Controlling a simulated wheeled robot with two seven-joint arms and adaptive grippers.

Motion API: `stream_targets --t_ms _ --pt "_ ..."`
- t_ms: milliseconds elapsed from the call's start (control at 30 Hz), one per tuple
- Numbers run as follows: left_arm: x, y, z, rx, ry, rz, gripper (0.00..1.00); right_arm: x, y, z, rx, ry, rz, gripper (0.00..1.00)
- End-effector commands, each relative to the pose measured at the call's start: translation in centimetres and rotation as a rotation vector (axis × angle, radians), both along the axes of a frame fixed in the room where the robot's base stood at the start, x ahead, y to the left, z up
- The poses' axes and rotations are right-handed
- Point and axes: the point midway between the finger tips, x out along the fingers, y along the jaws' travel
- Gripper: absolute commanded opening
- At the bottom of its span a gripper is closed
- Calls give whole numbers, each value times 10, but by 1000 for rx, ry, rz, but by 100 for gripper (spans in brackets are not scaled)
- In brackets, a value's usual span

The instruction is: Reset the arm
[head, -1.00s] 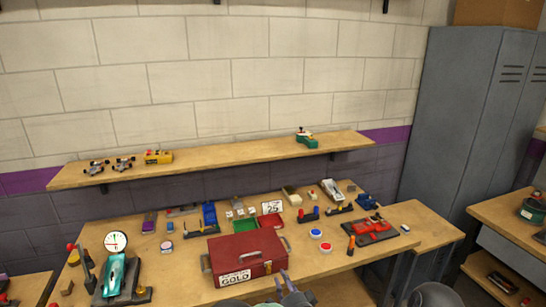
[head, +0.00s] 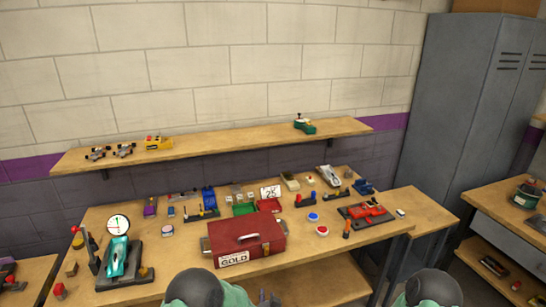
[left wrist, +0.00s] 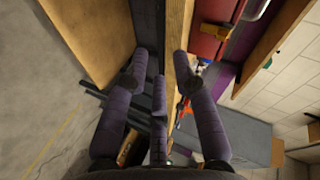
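My left gripper (head: 270,298) shows only as small dark finger ends at the bottom of the head view, in front of the workbench edge, below the red toolbox. In the left wrist view its purple-grey fingers (left wrist: 160,66) are spread apart with nothing between them. They point along the bench's front edge (left wrist: 178,30). The red toolbox (head: 245,243) marked GOLD stands shut on the workbench; part of it shows in the left wrist view (left wrist: 205,42). My right gripper is out of view; only part of my right arm shows at the bottom of the head view.
The workbench (head: 180,254) holds a dial gauge (head: 118,224), a teal car on a stand (head: 118,257), a red car on a dark base (head: 366,212) and several small parts. A wall shelf (head: 230,140) runs behind. Grey lockers (head: 462,110) stand at the right.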

Motion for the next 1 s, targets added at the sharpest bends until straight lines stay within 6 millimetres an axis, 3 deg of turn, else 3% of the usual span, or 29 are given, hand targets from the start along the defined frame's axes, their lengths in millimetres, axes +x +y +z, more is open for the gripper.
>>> stream_targets --t_ms 100,167,300,433,633,800,1000 --pt "-34 24 -49 -216 168 47 27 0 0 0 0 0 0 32" --pt "-56 34 -70 -329 258 86 27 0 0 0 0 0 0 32" --pt "-119 52 -111 -575 483 220 27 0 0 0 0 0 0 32" --pt "-189 65 -136 -775 702 395 27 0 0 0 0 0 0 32" --pt "-284 74 -147 -969 971 675 27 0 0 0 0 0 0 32" --pt "-323 75 -144 -1029 1076 807 27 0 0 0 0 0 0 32" --pt "-330 75 -143 -1038 1096 831 27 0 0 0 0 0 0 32"
